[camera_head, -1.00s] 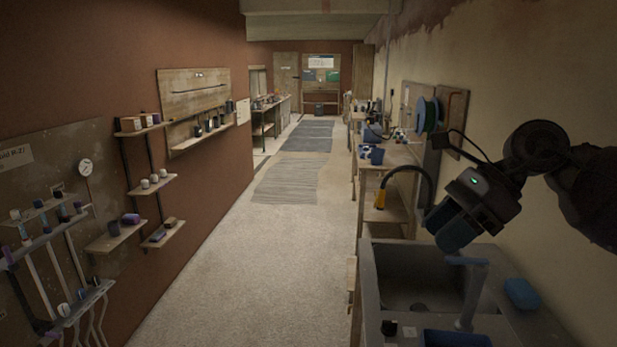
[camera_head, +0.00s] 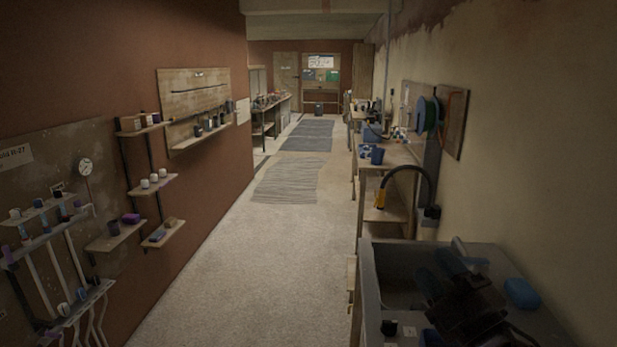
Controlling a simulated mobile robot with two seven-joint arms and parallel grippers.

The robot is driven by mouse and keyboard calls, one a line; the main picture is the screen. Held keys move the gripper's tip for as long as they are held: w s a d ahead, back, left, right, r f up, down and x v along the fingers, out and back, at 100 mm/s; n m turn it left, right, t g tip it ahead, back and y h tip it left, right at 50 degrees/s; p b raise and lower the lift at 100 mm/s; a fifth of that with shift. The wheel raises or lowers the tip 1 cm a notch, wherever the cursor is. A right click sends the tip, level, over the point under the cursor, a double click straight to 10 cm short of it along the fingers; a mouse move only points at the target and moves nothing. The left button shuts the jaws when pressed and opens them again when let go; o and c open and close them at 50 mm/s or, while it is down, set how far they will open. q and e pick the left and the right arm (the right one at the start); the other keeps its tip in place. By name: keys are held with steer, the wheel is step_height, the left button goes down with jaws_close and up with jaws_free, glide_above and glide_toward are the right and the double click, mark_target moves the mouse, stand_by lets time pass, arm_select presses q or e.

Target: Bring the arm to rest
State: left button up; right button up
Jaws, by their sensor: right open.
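My right gripper (camera_head: 440,268) is low at the lower right, over the grey sink (camera_head: 366,285). Its two dark blue fingers stand apart with nothing seen between them, and they point away from me. The dark body of the gripper hides part of the sink basin and the lower part of the tap (camera_head: 470,256). I cannot tell whether the gripper touches the sink. My left gripper is not in view.
A blue sponge-like block (camera_head: 522,294) lies on the sink's right side. Shelves with small items (camera_head: 112,236) line the left wall. The floor (camera_head: 240,270) between is clear.

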steer(key=s+d+f+m+g+h, duration=0.4)
steer(key=f+m+h, duration=0.1)
steer(key=f+m, duration=0.25)
steer(key=s+d+f+m+g+h, duration=0.35)
steer(key=f+m+h, duration=0.2)
steer(key=f, duration=0.35)
steer(key=s+f+m+g+y, duration=0.1)
steer(key=s+f+m+g, duration=0.7)
steer(key=s, duration=1)
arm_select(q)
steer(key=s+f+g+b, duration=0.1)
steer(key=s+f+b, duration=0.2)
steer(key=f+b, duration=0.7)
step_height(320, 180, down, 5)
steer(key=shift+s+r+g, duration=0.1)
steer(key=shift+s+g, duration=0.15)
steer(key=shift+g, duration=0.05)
arm_select(e)
steer(key=w+f+n+t, duration=0.1)
steer(key=w+f+t, duration=0.2)
steer(key=f, duration=0.9)
steer(key=w+f+n+t, duration=0.1)
steer(key=w+f+t, duration=0.2)
steer(key=f, duration=0.8)
steer(key=shift+w+f+y, duration=0.2)
steer(key=shift+f+y, duration=0.2)
steer(key=shift+y, duration=0.05)
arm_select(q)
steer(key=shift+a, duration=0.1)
